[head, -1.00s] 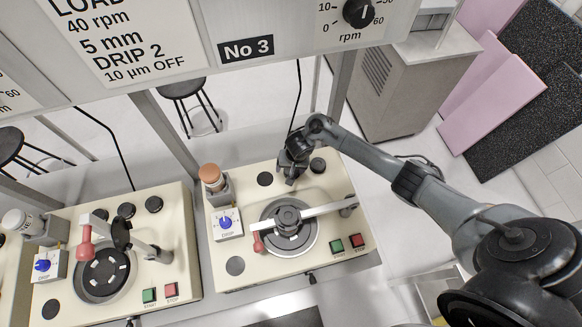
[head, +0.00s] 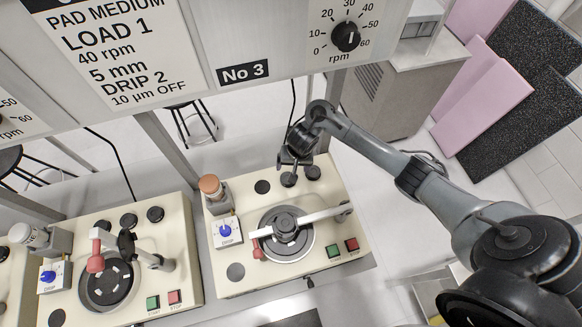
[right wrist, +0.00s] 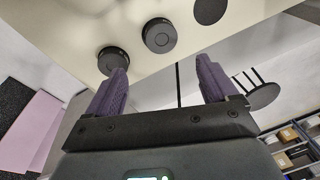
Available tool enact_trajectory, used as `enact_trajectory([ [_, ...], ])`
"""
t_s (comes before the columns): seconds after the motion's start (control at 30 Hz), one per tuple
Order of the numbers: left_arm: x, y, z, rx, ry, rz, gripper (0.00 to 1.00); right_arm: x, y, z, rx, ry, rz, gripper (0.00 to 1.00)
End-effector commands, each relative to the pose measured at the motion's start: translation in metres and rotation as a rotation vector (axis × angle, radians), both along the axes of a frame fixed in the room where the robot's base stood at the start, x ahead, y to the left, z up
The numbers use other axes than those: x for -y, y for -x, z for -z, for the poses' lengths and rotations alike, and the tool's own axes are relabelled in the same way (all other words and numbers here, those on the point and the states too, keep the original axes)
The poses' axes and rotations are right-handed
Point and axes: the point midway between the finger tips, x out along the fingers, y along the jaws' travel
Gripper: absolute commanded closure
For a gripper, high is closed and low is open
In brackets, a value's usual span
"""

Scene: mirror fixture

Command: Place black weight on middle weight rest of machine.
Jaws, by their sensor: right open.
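A flat black disc (head: 263,187), seemingly an empty rest, lies to the left. My right gripper (head: 294,165) is open and empty, just behind the middle weight. In the right wrist view the middle weight (right wrist: 159,35) lies beyond the open fingertips (right wrist: 160,66), apart from them. The rest under it is hidden. My left gripper is out of view.
A balance arm (head: 325,214) with a dark hub crosses the turntable. An orange-capped dispenser (head: 210,186) stands at the machine's back left. A similar machine (head: 185,255) stands to the left. A grey post (head: 165,150) and the No 3 panel (head: 243,73) are behind.

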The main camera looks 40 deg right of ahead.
Motion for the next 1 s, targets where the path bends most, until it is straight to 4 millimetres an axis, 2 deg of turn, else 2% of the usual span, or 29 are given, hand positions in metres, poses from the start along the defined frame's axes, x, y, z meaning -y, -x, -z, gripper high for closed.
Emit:
enact_trajectory([
  [0.03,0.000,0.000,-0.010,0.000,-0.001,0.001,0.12,0.000,0.001,-0.011,0.002,0.002,-0.003,0.14],
  [0.1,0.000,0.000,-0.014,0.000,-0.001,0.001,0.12,0.000,0.002,-0.016,0.002,0.002,-0.002,0.14],
  [0.23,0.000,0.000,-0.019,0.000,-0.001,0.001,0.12,-0.003,0.003,-0.021,0.007,0.000,-0.012,0.14],
  [0.3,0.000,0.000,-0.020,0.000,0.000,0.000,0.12,-0.010,0.005,-0.019,0.020,0.000,-0.041,0.14],
  [0.43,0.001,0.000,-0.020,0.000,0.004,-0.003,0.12,-0.040,0.009,-0.012,0.080,0.006,-0.160,0.14],
  [0.57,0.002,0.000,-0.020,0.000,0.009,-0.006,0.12,-0.084,0.019,-0.009,0.183,0.031,-0.331,0.14],
  [0.7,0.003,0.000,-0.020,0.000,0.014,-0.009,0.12,-0.125,0.044,-0.018,0.285,0.093,-0.507,0.14],
  [0.8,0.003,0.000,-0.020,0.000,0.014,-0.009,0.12,-0.140,0.067,-0.032,0.320,0.149,-0.601,0.14],
  [0.9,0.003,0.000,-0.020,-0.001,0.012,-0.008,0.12,-0.142,0.095,-0.048,0.317,0.200,-0.674,0.14],
  [1.0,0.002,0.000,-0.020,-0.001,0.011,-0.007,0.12,-0.136,0.126,-0.063,0.286,0.231,-0.732,0.14],
])
